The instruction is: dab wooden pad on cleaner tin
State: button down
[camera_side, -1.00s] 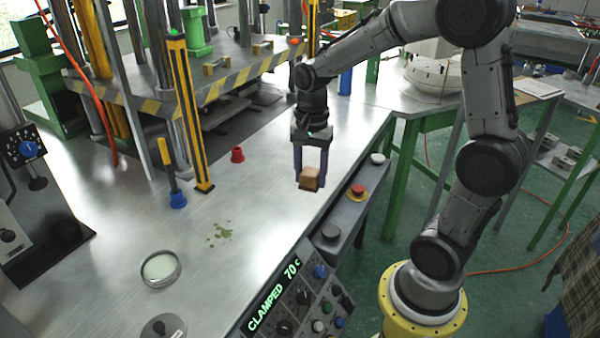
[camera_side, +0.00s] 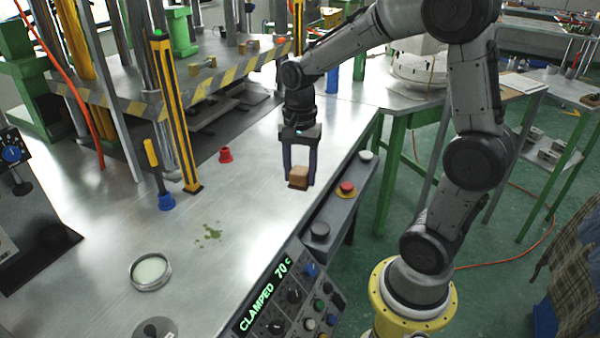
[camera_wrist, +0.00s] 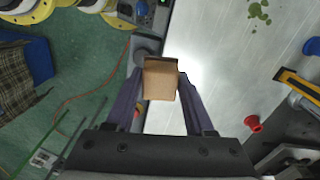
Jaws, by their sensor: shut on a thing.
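My gripper (camera_side: 300,178) is shut on the wooden pad (camera_side: 299,175), a small light-brown block with a darker underside. It holds the pad in the air by the right edge of the steel table. In the wrist view the pad (camera_wrist: 160,80) sits between the two dark fingers. The cleaner tin (camera_side: 133,284) looks to be the round, open tin with pale contents at the table's front left, well apart from my gripper. A green-brown smear (camera_side: 208,234) lies on the table between them; it also shows in the wrist view (camera_wrist: 259,12).
A red cup (camera_side: 225,156) and a blue-based tool with a yellow handle (camera_side: 153,158) stand by the yellow-black post (camera_side: 176,115). A control panel (camera_side: 285,308) and a red button (camera_side: 346,188) line the right edge. A grey lid-like disc (camera_side: 155,331) is at the front.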

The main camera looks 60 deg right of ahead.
jog(key=shift+w+r, duration=0.1)
jog(key=shift+r, duration=0.2)
jog(key=w+a+r+n, duration=0.1)
jog(key=w+a+n, duration=0.1)
jog(key=w+a, duration=0.5)
jog(key=w+a+r+n, duration=0.2)
jog(key=w+a+n, duration=0.1)
jog(key=w, duration=0.8)
jog(key=w+a+f+n, duration=0.1)
jog(key=a+f, duration=0.1)
jog(key=a, duration=0.4)
jog(key=w+a+f+n, duration=0.1)
jog(key=a+f, duration=0.2)
jog(key=a, duration=0.3)
jog(key=w+a+f+n, duration=0.1)
jog(key=a+f+n, duration=0.1)
jog(key=a, duration=0.4)
jog(key=shift+w+a+f, duration=0.15)
jog(key=shift+a+f, duration=0.15)
jog(key=shift+f, duration=3)
